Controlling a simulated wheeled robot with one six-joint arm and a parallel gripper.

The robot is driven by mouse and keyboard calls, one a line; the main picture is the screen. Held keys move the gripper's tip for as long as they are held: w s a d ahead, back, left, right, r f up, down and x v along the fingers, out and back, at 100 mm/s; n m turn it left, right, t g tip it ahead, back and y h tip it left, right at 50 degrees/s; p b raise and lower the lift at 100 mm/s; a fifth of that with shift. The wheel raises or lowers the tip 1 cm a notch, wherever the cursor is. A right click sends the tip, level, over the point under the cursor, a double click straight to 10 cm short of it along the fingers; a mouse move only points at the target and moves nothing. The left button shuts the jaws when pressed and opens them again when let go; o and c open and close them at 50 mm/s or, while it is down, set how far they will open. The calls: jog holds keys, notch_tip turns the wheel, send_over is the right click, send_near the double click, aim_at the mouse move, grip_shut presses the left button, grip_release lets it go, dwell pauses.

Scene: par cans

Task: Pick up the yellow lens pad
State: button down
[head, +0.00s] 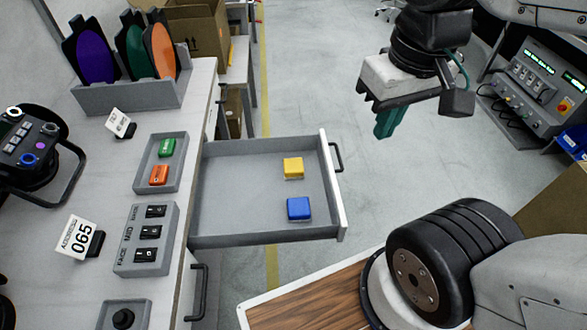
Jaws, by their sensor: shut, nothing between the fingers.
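The yellow lens pad (293,167) is a small square block lying in the open grey drawer (235,212), toward its right side. A blue pad (299,208) lies just in front of it in the same drawer, apart from it. My gripper (385,128) hangs in the air to the right of the drawer, above and beyond the handle side. Its green fingers are shut and hold nothing.
On the bench at left, a small tray (143,184) holds a green pad (167,147) and an orange pad (159,174). Beside them are a switch box (128,262) and a rack (105,97) of coloured discs. The drawer handle (337,157) juts into the aisle.

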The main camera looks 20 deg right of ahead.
jog(key=c, duration=1.3)
grip_release()
jog(key=shift+f, duration=0.2)
jog(key=o, duration=1)
jog(key=shift+w+a+f+g, duration=0.1)
jog(key=shift+w+f+g, duration=0.65)
jog(key=shift+f+g, duration=0.25)
jog(key=m, duration=0.3)
send_over(293, 165)
jog(key=f, duration=2.8)
jog(key=shift+s+f, duration=0.15)
jog(key=shift+s, duration=0.2)
jog(key=shift+w+f+t, duration=0.15)
jog(key=shift+f+t, duration=0.15)
jog(key=shift+w+f, duration=0.2)
jog(key=shift+f, duration=3.35)
